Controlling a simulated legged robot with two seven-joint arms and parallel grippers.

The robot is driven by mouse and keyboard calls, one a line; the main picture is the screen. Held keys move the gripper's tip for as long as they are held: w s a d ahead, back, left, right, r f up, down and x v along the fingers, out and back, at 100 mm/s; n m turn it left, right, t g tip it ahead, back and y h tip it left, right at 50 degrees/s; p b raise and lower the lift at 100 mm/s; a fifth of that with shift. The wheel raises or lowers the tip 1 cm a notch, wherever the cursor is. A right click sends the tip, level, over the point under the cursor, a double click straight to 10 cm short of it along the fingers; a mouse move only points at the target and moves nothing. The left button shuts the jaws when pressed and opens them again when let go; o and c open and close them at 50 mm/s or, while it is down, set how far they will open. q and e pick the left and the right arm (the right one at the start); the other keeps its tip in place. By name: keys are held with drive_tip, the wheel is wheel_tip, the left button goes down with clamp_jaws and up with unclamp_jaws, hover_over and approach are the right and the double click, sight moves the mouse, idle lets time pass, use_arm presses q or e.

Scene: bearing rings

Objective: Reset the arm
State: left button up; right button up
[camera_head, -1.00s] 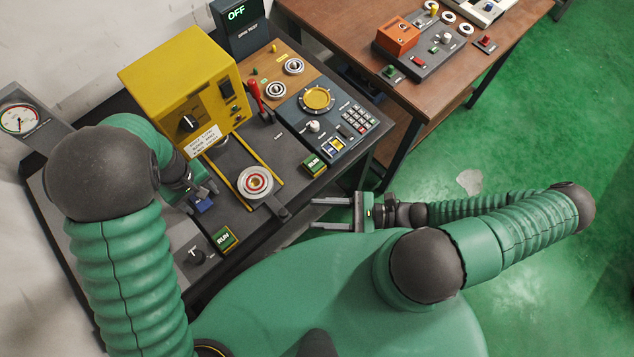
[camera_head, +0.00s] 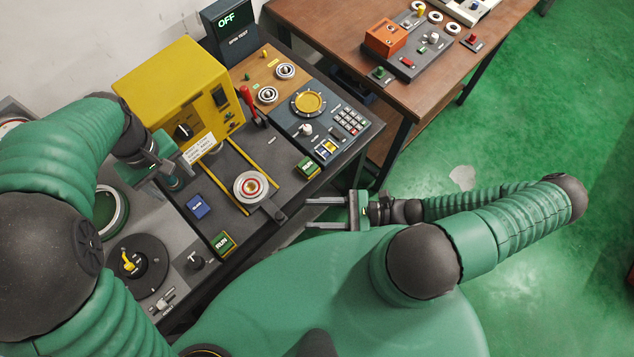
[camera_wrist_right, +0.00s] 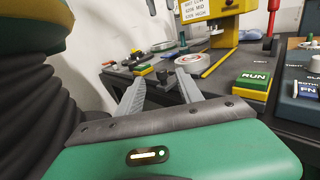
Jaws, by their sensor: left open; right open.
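My left gripper (camera_head: 182,168) hangs above the console at the front left corner of the yellow box (camera_head: 182,90). Its jaws are small here and partly hidden by the wrist, but they look open and empty. My right gripper (camera_head: 312,213) is open and empty beside the console's front edge, its two fingers parallel and pointing left. In the right wrist view both fingers (camera_wrist_right: 160,88) are spread, with nothing between them. The blue button block (camera_head: 198,206) lies uncovered on the console, apart from the left gripper.
A ring stack (camera_head: 251,187) sits between yellow rails on the console. A brown table (camera_head: 330,30) stands at the back right.

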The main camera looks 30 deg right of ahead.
use_arm(q)
drive_tip(key=shift+r, duration=0.45)
wheel_tip(320, 180, up, 6)
drive_tip(key=p, duration=0.6)
